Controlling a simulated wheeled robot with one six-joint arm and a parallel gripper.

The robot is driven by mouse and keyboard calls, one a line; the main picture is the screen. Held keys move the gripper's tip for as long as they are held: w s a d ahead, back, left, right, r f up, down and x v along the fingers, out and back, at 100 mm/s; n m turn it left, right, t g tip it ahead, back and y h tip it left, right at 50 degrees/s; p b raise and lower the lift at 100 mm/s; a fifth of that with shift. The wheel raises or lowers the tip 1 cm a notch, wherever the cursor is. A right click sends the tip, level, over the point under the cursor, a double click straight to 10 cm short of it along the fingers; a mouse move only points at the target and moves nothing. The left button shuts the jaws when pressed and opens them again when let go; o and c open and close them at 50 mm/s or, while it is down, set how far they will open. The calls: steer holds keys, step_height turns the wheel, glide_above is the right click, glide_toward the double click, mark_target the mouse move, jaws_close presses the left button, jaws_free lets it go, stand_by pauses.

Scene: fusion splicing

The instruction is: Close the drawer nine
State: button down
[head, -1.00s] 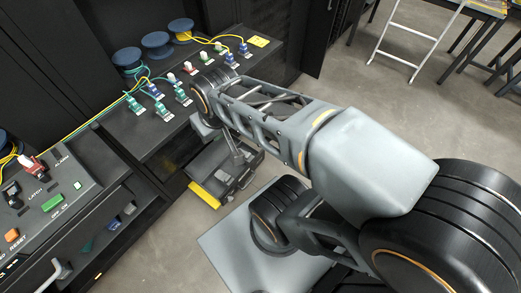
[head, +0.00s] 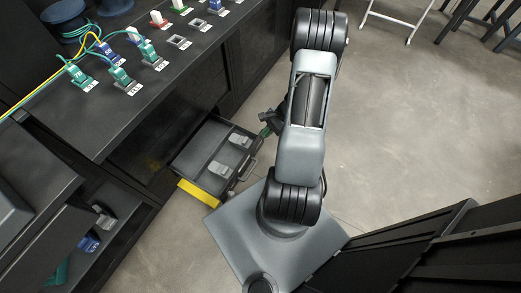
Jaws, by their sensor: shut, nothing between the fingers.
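An open dark drawer (head: 194,157) sticks out low from the front of the black cabinet, with grey parts lying in it. A handle (head: 249,170) is on its outer front. I cannot read a number on it, so I cannot tell if it is drawer nine. My gripper (head: 266,130) is small in the head view, beside the drawer's outer right corner. It is shut and empty. Whether it touches the drawer, I cannot tell.
A yellow strip (head: 198,193) lies along the drawer's near side. The black worktop (head: 130,107) above carries green, blue, red and white connectors with cables. An open shelf (head: 85,215) with parts is at lower left. Clear floor (head: 400,130) lies to the right.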

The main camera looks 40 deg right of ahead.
steer(key=d+f+m+t+b, duration=0.2)
steer(key=f+m, duration=0.2)
steer(key=f, duration=0.5)
steer(key=d+f+m+t+b, duration=0.25)
steer(key=f+m, duration=0.25)
steer(key=f, duration=0.4)
steer(key=m+t+h+b, duration=0.2)
steer(key=m+h+b, duration=0.1)
steer(key=m+h, duration=0.15)
glide_toward(257, 143)
step_height(257, 143, down, 4)
steer(key=w, duration=0.1)
steer(key=w+a, duration=0.1)
steer(key=shift+w+f+m+y+b, duration=0.2)
steer(key=shift+w+m+y+b, duration=0.1)
steer(key=shift+y+b, duration=0.1)
steer(key=shift+w+a+r, duration=0.1)
steer(key=shift+w+a, duration=0.2)
steer(key=shift+w, duration=0.4)
